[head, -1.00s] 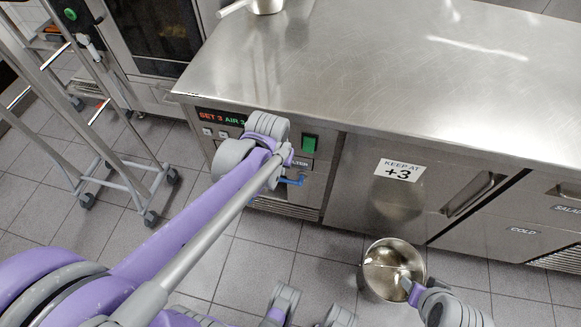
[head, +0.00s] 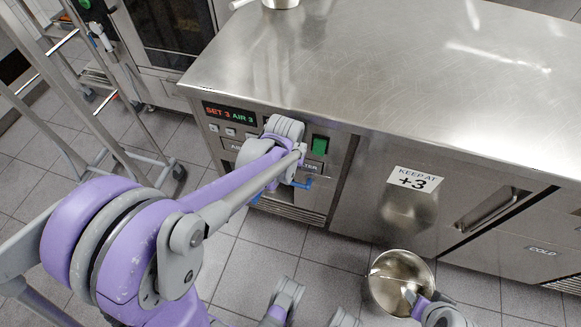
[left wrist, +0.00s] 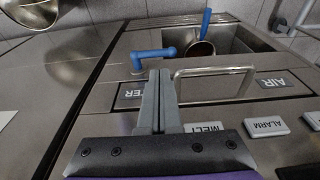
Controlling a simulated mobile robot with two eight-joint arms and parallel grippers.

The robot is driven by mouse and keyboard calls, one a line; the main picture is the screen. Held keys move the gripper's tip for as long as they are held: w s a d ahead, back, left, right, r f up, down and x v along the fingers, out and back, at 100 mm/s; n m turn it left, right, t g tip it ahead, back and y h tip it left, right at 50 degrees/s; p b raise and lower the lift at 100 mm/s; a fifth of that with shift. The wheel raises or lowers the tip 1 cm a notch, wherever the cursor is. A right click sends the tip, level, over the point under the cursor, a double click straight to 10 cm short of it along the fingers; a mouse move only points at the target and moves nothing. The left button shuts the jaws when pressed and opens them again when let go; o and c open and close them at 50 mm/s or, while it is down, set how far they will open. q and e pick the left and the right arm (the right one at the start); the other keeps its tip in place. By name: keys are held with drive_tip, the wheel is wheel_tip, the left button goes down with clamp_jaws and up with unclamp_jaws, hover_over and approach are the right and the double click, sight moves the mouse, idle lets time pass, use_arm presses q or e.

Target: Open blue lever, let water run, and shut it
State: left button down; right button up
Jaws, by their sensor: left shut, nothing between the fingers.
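A blue L-shaped piece (head: 302,183) sticks out of the steel counter front below the green switch; it shows just beyond my fingertips in the left wrist view (left wrist: 152,55). A second blue piece, a thin handle (left wrist: 205,22), stands by a round metal part in a recess. I cannot tell which one is the water lever. My left gripper (left wrist: 158,78) is shut and empty, close to the L-shaped piece with no clear contact; its fingers are mostly hidden in the head view. A steel pot (head: 375,287) is on the floor. My right gripper (head: 415,298) is at its rim, its fingers unclear.
The control panel has a display (head: 229,114), a green switch (head: 320,145) and buttons (left wrist: 267,126). A wire handle (left wrist: 215,72) stands out beside my left fingers. A wheeled rack (head: 125,150) is at the left.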

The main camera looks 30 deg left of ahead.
sight(291, 183)
use_arm(q)
drive_tip(key=f, duration=0.3)
drive_tip(key=w+f+b, duration=0.1)
drive_tip(key=f, duration=0.1)
drive_tip(key=f+b, duration=0.1)
drive_tip(key=f, duration=0.2)
drive_tip(key=shift+w+a+f, duration=0.2)
drive_tip(key=shift+w+f, duration=0.1)
drive_tip(key=shift+w, duration=0.05)
use_arm(e)
wheel_tip(291, 183, down, 3)
drive_tip(key=shift+w+f, duration=0.15)
drive_tip(key=shift+f, duration=0.05)
use_arm(q)
drive_tip(key=shift+a+f+b, duration=0.25)
drive_tip(key=shift+f+b, duration=0.1)
drive_tip(key=shift+b, duration=0.05)
use_arm(e)
drive_tip(key=shift+f, duration=0.25)
use_arm(q)
drive_tip(key=shift+r, duration=0.1)
